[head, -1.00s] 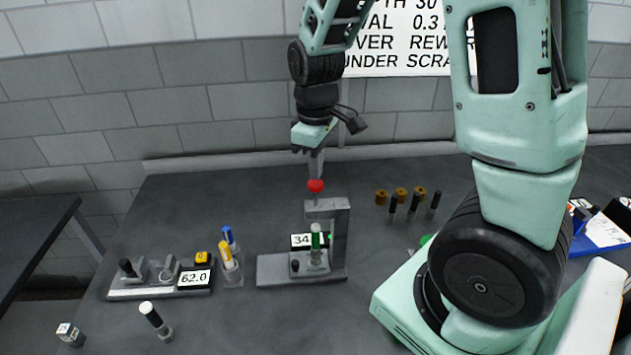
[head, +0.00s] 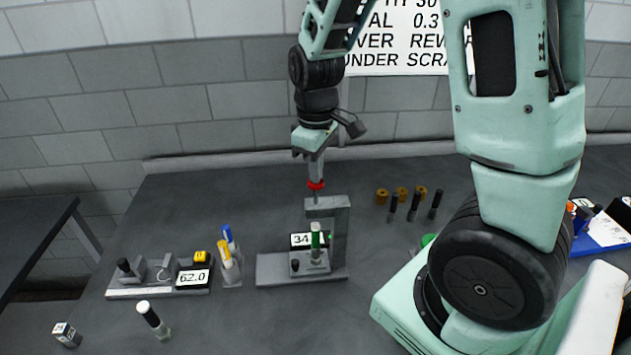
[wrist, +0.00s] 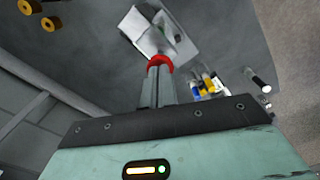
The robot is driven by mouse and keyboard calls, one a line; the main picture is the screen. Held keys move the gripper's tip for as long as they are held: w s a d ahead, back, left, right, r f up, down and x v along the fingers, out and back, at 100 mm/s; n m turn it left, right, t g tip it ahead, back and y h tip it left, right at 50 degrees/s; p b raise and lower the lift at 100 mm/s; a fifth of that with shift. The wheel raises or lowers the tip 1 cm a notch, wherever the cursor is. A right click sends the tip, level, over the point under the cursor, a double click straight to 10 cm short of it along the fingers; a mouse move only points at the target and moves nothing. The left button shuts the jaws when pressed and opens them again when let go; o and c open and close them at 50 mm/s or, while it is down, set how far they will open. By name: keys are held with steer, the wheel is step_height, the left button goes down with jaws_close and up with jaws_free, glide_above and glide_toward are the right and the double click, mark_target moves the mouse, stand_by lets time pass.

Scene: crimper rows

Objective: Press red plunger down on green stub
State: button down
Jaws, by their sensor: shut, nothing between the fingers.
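The red plunger (head: 317,186) is a small knob at the top of a grey press stand (head: 341,232). The green stub (head: 315,241) stands upright below it on the press base, with a pale top. My gripper (head: 316,179) points down with its fingers shut and empty, and its tips overlap the red knob. In the wrist view the red plunger (wrist: 160,61) shows right at the ends of my fingers (wrist: 157,82). I cannot tell whether the tips touch it or are just in front of it.
A fixture with a 62.0 display (head: 193,279) stands left, beside a holder of yellow and blue markers (head: 229,260). A white-topped cylinder (head: 152,318) stands front left.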

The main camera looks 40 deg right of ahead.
steer(key=shift+f+b, duration=1.25)
steer(key=shift+f, duration=0.4)
steer(key=shift+r, duration=0.1)
step_height(320, 180, up, 9)
steer(key=p, duration=0.8)
steer(key=s+a+f+n+b, duration=0.1)
steer(key=s+a+f+b, duration=0.25)
steer(key=a, duration=0.35)
steer(key=s+a+f+b, duration=0.2)
steer(key=a+f+b, duration=0.1)
steer(key=a+b, duration=0.25)
steer(key=s+a+f+b, duration=0.3)
steer(key=s+a, duration=0.2)
steer(key=s, duration=0.1)
steer(key=s+a+f+n+b, duration=0.1)
steer(key=s+a+f+b, duration=0.2)
steer(key=s+a+b, duration=0.1)
steer(key=shift+s+a+n+y, duration=0.3)
steer(key=shift+s+a, duration=0.25)
steer(key=shift+s, duration=0.6)
